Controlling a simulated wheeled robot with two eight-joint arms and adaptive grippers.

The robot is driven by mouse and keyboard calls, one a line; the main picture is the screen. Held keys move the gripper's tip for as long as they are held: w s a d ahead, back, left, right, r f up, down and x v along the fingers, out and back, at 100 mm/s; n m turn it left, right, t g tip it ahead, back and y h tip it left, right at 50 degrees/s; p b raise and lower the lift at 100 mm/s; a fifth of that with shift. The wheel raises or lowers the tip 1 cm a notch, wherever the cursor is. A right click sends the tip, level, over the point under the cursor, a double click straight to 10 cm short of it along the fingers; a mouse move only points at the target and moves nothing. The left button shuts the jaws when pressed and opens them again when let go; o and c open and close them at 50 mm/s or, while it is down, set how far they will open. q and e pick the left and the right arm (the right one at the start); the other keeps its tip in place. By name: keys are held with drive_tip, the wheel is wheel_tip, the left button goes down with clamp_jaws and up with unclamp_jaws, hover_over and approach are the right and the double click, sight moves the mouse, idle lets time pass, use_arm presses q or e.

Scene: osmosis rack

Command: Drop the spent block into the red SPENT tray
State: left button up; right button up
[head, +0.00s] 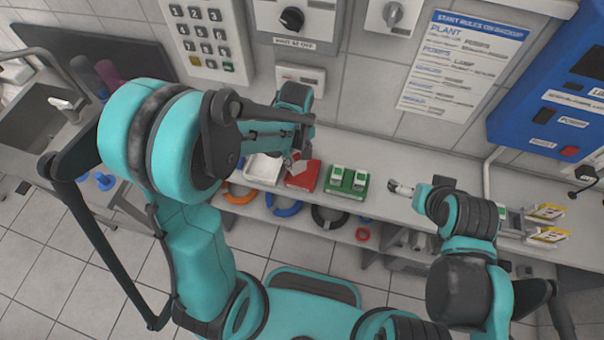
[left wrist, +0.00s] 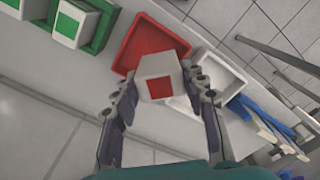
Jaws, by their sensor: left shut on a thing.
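The spent block (left wrist: 160,76) is white with a red square on its face. My left gripper (left wrist: 160,100) is shut on it, with one finger on each side. The red SPENT tray (left wrist: 148,39) lies just beyond the block in the left wrist view, and the block covers part of it. In the head view the red tray (head: 304,180) sits on the counter, and my left gripper (head: 298,150) is above it with the block. I cannot tell the exact height. My right gripper (head: 402,188) is at the right over the counter; its fingers are too small to read.
A white tray (head: 262,168) stands left of the red one in the head view. A green tray (head: 347,187) with white and green blocks stands right of it. The tiled wall with a keypad (head: 205,40) rises behind.

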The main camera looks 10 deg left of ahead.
use_arm(q)
drive_tip(key=o, duration=1.4)
wheel_tip(320, 180, up, 12)
drive_tip(key=s+a+f+m+t+b, duration=0.2)
drive_tip(key=s+m+t+b, duration=0.1)
drive_tip(key=s+m, duration=0.1)
drive_tip(key=s+a+f+m+t+b, duration=0.2)
drive_tip(key=s+m+t+b, duration=0.1)
drive_tip(key=s, duration=0.3)
drive_tip(key=shift+s+a+f+m+t+b, duration=0.15)
drive_tip(key=shift+a+m+t+b, duration=0.2)
drive_tip(key=shift+m+t, duration=0.35)
